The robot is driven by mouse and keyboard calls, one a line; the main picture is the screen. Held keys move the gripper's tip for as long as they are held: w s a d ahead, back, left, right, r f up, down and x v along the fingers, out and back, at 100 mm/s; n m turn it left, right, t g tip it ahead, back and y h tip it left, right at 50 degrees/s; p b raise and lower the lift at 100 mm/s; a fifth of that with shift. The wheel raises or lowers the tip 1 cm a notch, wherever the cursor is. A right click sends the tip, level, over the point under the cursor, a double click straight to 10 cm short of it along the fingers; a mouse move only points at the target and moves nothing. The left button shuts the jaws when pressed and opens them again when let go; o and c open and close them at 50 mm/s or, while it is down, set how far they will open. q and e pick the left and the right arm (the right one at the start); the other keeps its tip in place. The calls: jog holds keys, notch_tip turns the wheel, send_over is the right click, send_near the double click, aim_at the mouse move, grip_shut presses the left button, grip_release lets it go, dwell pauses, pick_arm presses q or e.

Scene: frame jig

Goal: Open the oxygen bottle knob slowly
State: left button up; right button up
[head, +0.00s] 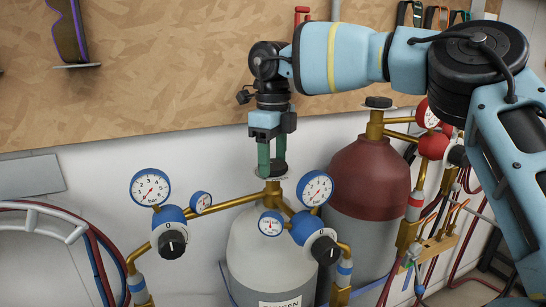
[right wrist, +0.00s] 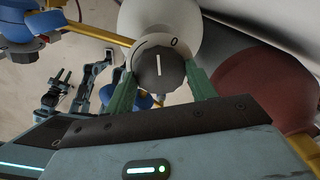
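The oxygen bottle (head: 260,258) is the pale grey-white cylinder at the bottom centre of the head view; part of its label is cut off. Its dark round knob (right wrist: 160,68) has a white line and sits on a white dial marked with a 0 in the right wrist view. My right gripper (head: 271,172) points straight down over the bottle's top. Its green fingers (right wrist: 161,78) stand on both sides of the knob and appear to touch its edges. In the head view the fingers mostly hide the knob. My left gripper is not seen.
Pressure gauges (head: 150,187) and blue regulators (head: 171,232) flank the bottle's neck closely. A dark-red-topped bottle (head: 368,175) stands just right, with hoses beside it. A wooden tool board (head: 180,90) is behind. A grey hoop frame (head: 45,222) is at left.

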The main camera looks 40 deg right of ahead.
jog(key=shift+c, duration=1.4)
jog(key=shift+n, duration=0.3)
